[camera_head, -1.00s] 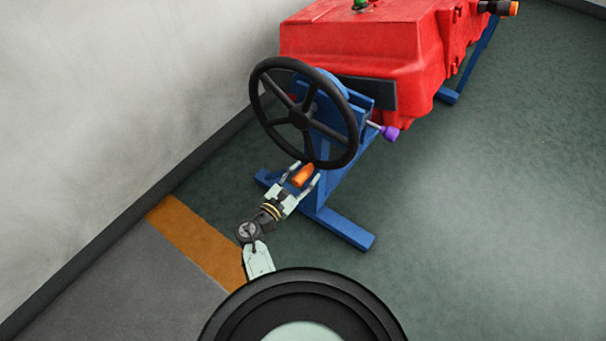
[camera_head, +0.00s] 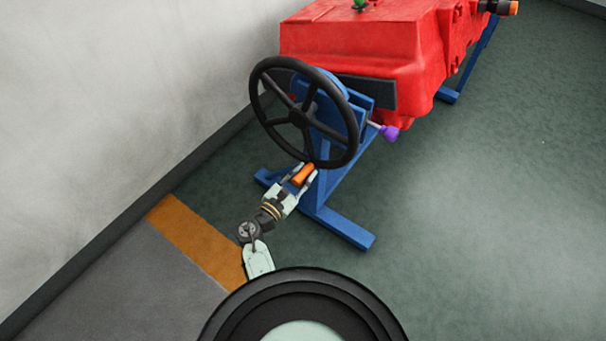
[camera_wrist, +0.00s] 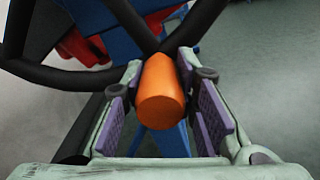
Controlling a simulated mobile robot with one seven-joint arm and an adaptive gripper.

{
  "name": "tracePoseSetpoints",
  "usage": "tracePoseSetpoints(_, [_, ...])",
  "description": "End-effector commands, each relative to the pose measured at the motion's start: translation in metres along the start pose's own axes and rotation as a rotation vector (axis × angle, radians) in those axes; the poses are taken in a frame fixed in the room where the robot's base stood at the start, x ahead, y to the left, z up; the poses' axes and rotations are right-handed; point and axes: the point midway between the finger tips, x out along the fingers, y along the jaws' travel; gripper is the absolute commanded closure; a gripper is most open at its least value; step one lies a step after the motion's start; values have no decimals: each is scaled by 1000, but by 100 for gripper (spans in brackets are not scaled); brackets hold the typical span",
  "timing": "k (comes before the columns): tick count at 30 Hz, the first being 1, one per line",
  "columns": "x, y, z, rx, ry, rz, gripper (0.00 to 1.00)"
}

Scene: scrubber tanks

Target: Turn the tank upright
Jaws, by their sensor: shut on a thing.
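The red tank (camera_head: 350,45) is mounted on a blue stand (camera_head: 325,190) in the upper part of the head view. A black handwheel (camera_head: 304,118) is at the stand's near end. An orange handle (camera_head: 303,175) sticks out from the wheel's lower rim. My gripper (camera_head: 303,177) is at the bottom of the wheel, its fingers on either side of the orange handle and shut on it. In the wrist view the orange handle (camera_wrist: 161,92) sits between the two fingers with purple pads. The handle's far end is hidden.
A purple knob (camera_head: 390,133) on a pin sticks out right of the wheel. A green part (camera_head: 360,4) is on top of the tank. A pale wall (camera_head: 110,80) runs along the left. The floor at right (camera_head: 500,220) is clear.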

Motion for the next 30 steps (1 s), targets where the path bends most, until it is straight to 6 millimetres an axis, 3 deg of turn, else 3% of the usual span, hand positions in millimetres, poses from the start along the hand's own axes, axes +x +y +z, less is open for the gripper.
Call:
tracePoseSetpoints(8, [0,2,-3,15,0,1,100])
tracePoseSetpoints(19, [0,46,-27,300,3,10,100])
tracePoseSetpoints(30, [-1,52,-25,335,5,9,100])
